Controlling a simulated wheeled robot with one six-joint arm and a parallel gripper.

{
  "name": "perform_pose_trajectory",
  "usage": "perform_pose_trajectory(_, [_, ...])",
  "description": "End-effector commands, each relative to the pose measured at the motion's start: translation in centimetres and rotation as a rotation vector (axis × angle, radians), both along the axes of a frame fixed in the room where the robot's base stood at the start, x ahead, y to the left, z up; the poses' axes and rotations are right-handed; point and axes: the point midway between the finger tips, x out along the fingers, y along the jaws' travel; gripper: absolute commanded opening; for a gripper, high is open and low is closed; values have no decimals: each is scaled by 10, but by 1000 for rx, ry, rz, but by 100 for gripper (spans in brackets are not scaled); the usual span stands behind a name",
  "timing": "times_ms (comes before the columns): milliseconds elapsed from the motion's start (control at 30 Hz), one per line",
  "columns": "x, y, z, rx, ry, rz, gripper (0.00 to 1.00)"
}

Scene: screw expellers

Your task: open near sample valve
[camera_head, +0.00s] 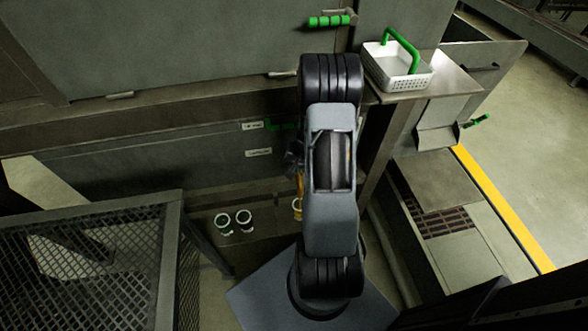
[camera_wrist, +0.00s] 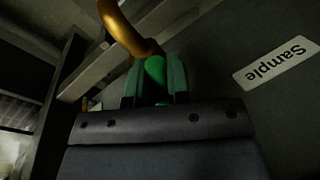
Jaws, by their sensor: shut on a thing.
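In the wrist view my gripper (camera_wrist: 154,88) is shut on a green handle (camera_wrist: 155,68), which sits between its two green fingers. A bent brass-coloured pipe (camera_wrist: 124,26) runs up and left from just past the handle. A white label reading "Sample" (camera_wrist: 277,62) is on the dark panel to the right, upside down in this view. In the head view my arm hides most of the gripper and the valve.
Several white cups (camera_head: 244,220) stand on a low ledge below the labels. A white basket with a green handle (camera_head: 398,66) sits on a shelf at the upper right. A mesh-topped frame (camera_head: 85,262) fills the lower left. Another green handle (camera_head: 329,21) is above.

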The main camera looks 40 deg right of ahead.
Motion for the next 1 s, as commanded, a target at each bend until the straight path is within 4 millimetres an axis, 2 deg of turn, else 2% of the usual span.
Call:
perform_pose_trajectory(233, [0, 0, 0, -1, 0, 7, 0])
perform_pose_trajectory(267, [0, 0, 0, -1, 0, 7, 18])
perform_pose_trajectory(500, [0, 0, 0, -1, 1, 5, 41])
perform_pose_trajectory(767, [-1, -1, 2, -1, 1, 5, 42])
perform_pose_trajectory(900, [-3, -3, 17, -1, -1, 4, 42])
perform_pose_trajectory(1000, [-17, -16, 9, -1, 0, -2, 42])
